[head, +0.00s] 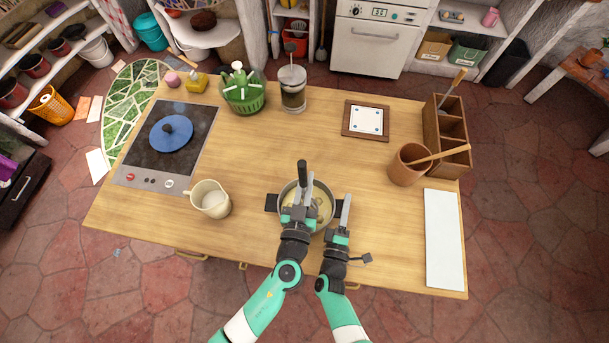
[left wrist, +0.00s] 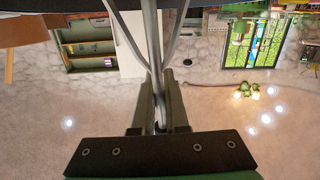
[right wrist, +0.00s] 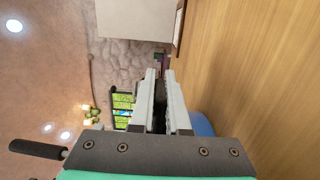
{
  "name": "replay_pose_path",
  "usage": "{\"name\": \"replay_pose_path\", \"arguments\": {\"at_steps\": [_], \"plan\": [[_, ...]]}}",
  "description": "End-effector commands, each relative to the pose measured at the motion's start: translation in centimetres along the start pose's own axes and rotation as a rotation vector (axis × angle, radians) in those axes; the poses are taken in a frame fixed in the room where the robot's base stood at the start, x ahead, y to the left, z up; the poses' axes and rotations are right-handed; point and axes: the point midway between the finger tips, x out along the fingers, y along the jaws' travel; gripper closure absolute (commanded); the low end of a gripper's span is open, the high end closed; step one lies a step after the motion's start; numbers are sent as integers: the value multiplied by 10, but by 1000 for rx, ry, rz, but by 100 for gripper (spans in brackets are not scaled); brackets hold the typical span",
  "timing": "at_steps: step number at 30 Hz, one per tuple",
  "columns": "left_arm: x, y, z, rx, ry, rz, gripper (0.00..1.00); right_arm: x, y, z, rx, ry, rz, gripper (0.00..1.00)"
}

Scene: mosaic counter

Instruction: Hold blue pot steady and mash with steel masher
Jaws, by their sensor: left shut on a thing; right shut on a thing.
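The pot (head: 283,194) stands near the table's front edge, with dark side handles, a pale inside and yellowish food in it. A patch of its blue wall seems to show in the right wrist view (right wrist: 202,123). The steel masher's black handle (head: 302,172) stands up over the pot. My left gripper (head: 298,196) is shut on the masher, whose steel shaft (left wrist: 152,45) runs between the fingers in the left wrist view. My right gripper (head: 346,205) is shut at the pot's right side, at its handle; the exact grip is hidden.
A cream jug (head: 210,198) stands left of the pot. A cooktop (head: 140,160) with a blue lid (head: 171,132) is further left. A wooden crock (head: 405,168) and white board (head: 443,240) are at right.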

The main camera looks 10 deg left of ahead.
Motion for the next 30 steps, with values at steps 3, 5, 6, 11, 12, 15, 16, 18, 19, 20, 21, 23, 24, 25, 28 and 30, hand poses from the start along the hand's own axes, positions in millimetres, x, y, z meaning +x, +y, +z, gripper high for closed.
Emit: {"name": "replay_pose_path", "arguments": {"at_steps": [3, 5, 6, 11, 12, 15, 16, 18, 19, 20, 21, 23, 24, 25, 28, 30], "plan": [[-7, 4, 0, 0, 1, 2, 100, 0, 1, 0, 0, 0, 2, 100], [-7, 4, 0, 0, 1, 0, 100, 0, 1, 0, 0, 0, 2, 100], [-7, 4, 0, 0, 1, 0, 100, 0, 1, 0, 0, 0, 2, 100], [-7, 3, 0, 0, 1, 0, 100, 0, 1, 0, 0, 0, 2, 100], [-7, 3, 2, 1, 0, -1, 100, 0, 1, 0, 0, 0, 2, 100], [-6, 3, 8, 2, -1, -2, 100, 0, 1, 0, 1, 0, 2, 100], [-6, 3, 10, 3, 0, -2, 100, 0, 1, 0, 1, 0, 2, 100], [-6, 2, 15, 2, 0, -2, 100, 0, 1, 0, 1, 0, 2, 100], [-6, 2, 17, 2, 0, -2, 100, 0, 1, 0, 1, 0, 2, 100], [-6, 2, 20, 2, -1, -1, 100, 0, 1, 0, 1, -1, 2, 100], [-6, 2, 22, 3, 0, 0, 100, 0, 1, 0, 1, -1, 2, 100], [-5, 2, 26, 2, 0, -1, 100, 0, 1, 0, 1, 0, 2, 100], [-5, 2, 29, 2, 0, -2, 100, 0, 1, 0, 1, -1, 2, 100], [-5, 2, 31, 2, 0, -2, 100, 0, 1, 0, 1, -1, 2, 100], [-4, 1, 38, 2, 0, -3, 100, 0, 1, 0, 1, -1, 2, 100], [-4, 1, 40, 1, 1, -2, 100, 0, 1, 0, 1, -1, 2, 100]]}}
